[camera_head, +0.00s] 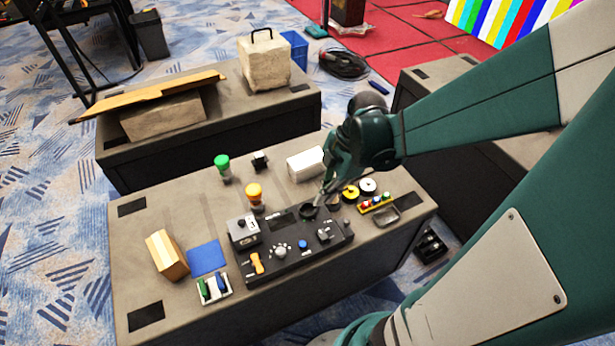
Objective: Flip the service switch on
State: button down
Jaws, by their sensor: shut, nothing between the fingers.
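A black control panel (290,268) lies on the near grey case. It carries an orange lever (257,263), a grey round knob (280,252), a blue button (303,245), a small grey switch (323,235) and a raised box with a light front (243,232). The labels are too small to read, so I cannot tell which control is the service switch or its position. A dark round part (309,211) sits at the panel's back right. My gripper (321,206) is shut and empty, pointing down beside this round part; I cannot tell whether it touches.
Green (222,166) and orange (254,195) capped items stand behind the panel, with a white box (305,163). A cardboard box (167,255), blue pad (206,258) and small rack (214,289) lie left. Colored pegs (377,203) and a tray (385,216) lie right.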

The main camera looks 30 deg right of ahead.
jog(key=shift+w+d+r, duration=0.15)
jog(key=shift+d+r, duration=0.05)
jog(key=shift+r, duration=0.4)
jog(key=shift+r, duration=0.1)
jog(key=s+a+r+m+t+h, duration=0.1)
jog(key=a+r+m+t, duration=0.2)
jog(key=r+m, duration=0.4)
jog(key=s+a+r+m+t+h, duration=0.1)
jog(key=a+r+m+t+h, duration=0.1)
jog(key=r+m, duration=0.6)
jog(key=shift+s+a+r+m+t, duration=0.25)
jog(key=shift+a+m+t, duration=0.55)
jog(key=shift+a+m, duration=0.6)
jog(key=shift+d, duration=0.15)
dwell(2.3)
